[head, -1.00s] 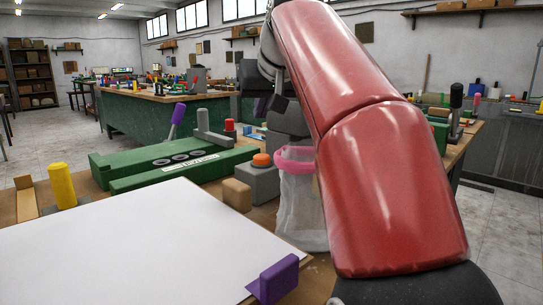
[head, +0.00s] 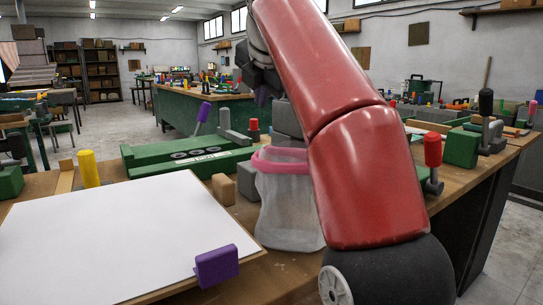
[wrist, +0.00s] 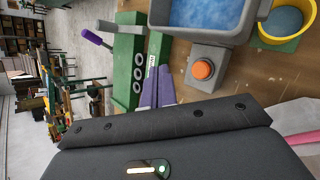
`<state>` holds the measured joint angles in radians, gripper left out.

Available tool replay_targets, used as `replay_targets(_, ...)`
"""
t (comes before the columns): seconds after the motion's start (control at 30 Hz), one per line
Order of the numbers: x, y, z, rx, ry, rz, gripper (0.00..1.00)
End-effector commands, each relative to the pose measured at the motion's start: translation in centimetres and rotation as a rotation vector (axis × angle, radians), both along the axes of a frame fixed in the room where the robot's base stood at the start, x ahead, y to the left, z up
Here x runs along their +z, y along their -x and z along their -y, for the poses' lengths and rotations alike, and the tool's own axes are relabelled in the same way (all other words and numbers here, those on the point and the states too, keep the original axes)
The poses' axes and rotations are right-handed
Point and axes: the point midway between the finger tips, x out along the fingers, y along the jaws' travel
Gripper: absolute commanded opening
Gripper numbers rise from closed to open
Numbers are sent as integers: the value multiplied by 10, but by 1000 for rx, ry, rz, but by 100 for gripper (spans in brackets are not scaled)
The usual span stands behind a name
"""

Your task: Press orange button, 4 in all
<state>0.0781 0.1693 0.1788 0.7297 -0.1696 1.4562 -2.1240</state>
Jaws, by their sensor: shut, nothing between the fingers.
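The orange button (wrist: 203,69) sits on top of a grey box (wrist: 208,82) in the wrist view, just right of my fingers. In the head view the grey box (head: 248,182) shows beside the pink-rimmed bag, and the button's top is hidden behind the rim. My gripper (wrist: 159,70) has purple fingers, shut with nothing between them, and apart from the button. In the head view my gripper (head: 262,97) hangs above the far side of the table, partly behind my red arm.
The pink-rimmed bag (head: 285,205) stands right of the box. A green fixture (head: 190,155) lies behind, with a purple lever (head: 202,115). A blue-filled grey tray (wrist: 205,15) and a yellow bowl (wrist: 285,20) lie beyond the button. A white board (head: 120,235) fills the front left.

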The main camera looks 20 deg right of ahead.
Motion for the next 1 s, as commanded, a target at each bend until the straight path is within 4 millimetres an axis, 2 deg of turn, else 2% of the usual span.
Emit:
replay_targets(0.2,1,-2,-3,62,66,-6,0)
replay_targets(0.63,-4,-1,-3,61,65,-6,0)
replay_targets(0.87,-29,0,-2,58,65,-9,0)
replay_targets(1.0,-57,-1,-2,59,62,-5,0)
